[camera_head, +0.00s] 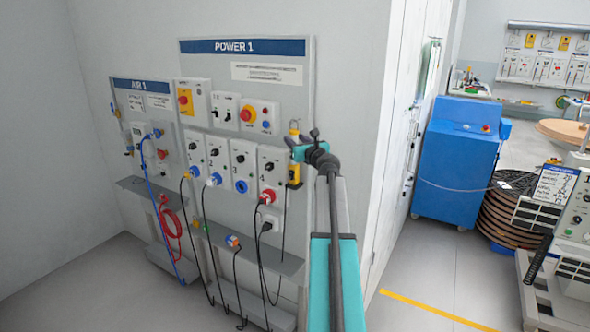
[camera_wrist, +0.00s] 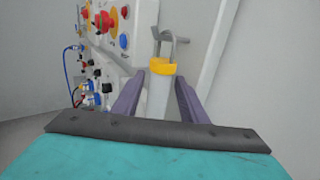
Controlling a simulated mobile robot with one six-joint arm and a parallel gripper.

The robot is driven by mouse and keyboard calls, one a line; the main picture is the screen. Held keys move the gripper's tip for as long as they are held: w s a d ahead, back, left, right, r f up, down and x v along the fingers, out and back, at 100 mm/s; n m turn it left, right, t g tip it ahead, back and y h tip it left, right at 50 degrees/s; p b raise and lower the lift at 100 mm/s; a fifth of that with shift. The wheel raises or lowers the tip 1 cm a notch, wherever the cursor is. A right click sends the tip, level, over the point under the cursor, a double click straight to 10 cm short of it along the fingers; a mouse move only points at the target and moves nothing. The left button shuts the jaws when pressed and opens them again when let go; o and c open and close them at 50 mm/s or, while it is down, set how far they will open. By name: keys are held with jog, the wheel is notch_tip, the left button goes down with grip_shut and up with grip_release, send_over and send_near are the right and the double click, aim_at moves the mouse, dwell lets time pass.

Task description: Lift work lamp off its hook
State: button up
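The work lamp (camera_head: 294,175) hangs upright at the right edge of the POWER 1 panel, with yellow parts at its top and lower down; my gripper covers its middle in the head view. In the wrist view the lamp (camera_wrist: 158,96) shows a pale body, a yellow cap and a grey wire loop (camera_wrist: 165,40) above the cap. My gripper (camera_head: 300,150) is at the lamp. In the wrist view the gripper (camera_wrist: 159,90) is open, with one finger on each side of the lamp and a visible gap at the right finger. The wall hook itself is not clear.
The POWER 1 panel (camera_head: 217,72) carries switches, red knobs and sockets with plugged cables close left of my gripper. A grey shelf (camera_head: 280,262) juts out below. The AIR 1 panel (camera_head: 124,88) is further left. A blue cabinet (camera_head: 455,165) stands right, past the wall corner.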

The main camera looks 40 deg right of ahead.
grip_shut()
jog(key=shift+r, duration=0.2)
jog(key=shift+r, duration=0.7)
jog(key=s+a+b, duration=0.1)
jog(key=s+a, duration=0.3)
jog(key=a, duration=1.3)
jog(key=shift+s+a+b, duration=0.2)
jog(key=shift+b, duration=0.2)
jog(key=shift+f, duration=0.1)
